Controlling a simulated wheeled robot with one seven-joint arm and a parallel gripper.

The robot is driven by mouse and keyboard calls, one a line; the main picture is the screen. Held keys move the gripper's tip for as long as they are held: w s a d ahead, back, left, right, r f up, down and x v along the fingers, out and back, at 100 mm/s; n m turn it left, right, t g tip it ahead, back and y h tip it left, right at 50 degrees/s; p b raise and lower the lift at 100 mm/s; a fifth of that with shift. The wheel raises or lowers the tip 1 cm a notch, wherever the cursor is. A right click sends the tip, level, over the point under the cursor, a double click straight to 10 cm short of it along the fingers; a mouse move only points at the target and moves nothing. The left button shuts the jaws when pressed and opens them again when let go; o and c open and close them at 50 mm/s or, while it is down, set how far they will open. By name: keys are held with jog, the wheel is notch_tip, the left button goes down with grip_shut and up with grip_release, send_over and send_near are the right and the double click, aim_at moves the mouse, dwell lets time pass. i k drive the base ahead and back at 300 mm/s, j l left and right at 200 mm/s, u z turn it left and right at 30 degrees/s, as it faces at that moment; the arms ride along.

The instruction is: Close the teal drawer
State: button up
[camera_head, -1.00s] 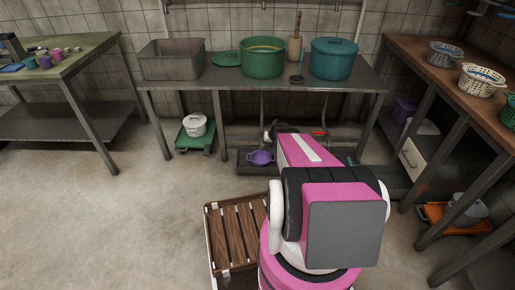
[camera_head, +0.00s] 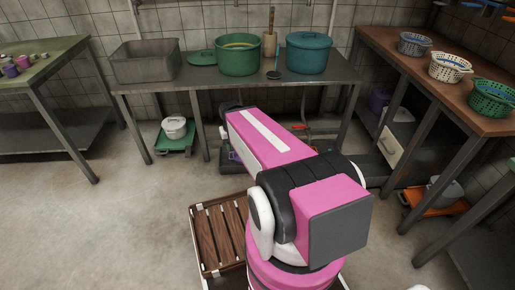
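No drawer that is clearly teal shows in the head view. A pale cream drawer front (camera_head: 390,147) with a small handle shows under the wooden bench at the right. I cannot tell how far open it is. My pink and white arm fills the lower middle and reaches forward and left toward the metal table. My gripper is not visible; the far end of my arm hides that area.
A metal table (camera_head: 180,96) at the back bears a grey basin (camera_head: 147,68), a green pot (camera_head: 237,56) and a teal lidded pot (camera_head: 308,54). Baskets stand on the wooden bench (camera_head: 390,46). A slatted wooden crate (camera_head: 218,235) lies near my base. Floor at left is clear.

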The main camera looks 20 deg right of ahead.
aim_at(363, 168)
jog(key=z, duration=1.7)
jog(key=k+j, duration=0.25)
jog(key=k+z, duration=0.05)
jog(key=k, duration=0.05)
